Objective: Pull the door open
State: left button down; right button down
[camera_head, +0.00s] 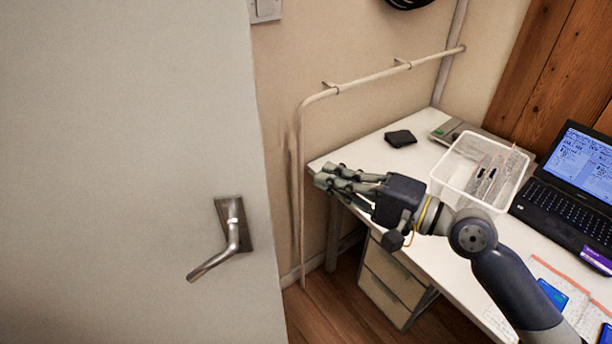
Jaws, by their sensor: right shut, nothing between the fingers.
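The door (120,150) is a large pale grey panel filling the left of the head view. Its metal lever handle (213,263) sits on a plate near the door's right edge and points down to the left. The edge stands apart from the wall, with floor and desk showing beyond it. My right gripper (325,175) is shut and empty, right of the door edge and above the handle's height in the picture. It points left and does not touch the handle. My left gripper is out of view.
A pipe rail (385,72) runs along the wall. Wooden floor shows between door and desk.

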jog(key=a+r+p, duration=0.1)
jog(key=a+p, duration=0.3)
jog(key=a, duration=0.4)
jog(key=shift+a+r+p, duration=0.25)
jog(key=shift+a+p, duration=0.05)
jog(key=shift+p, duration=0.05)
jog(key=shift+s, duration=0.15)
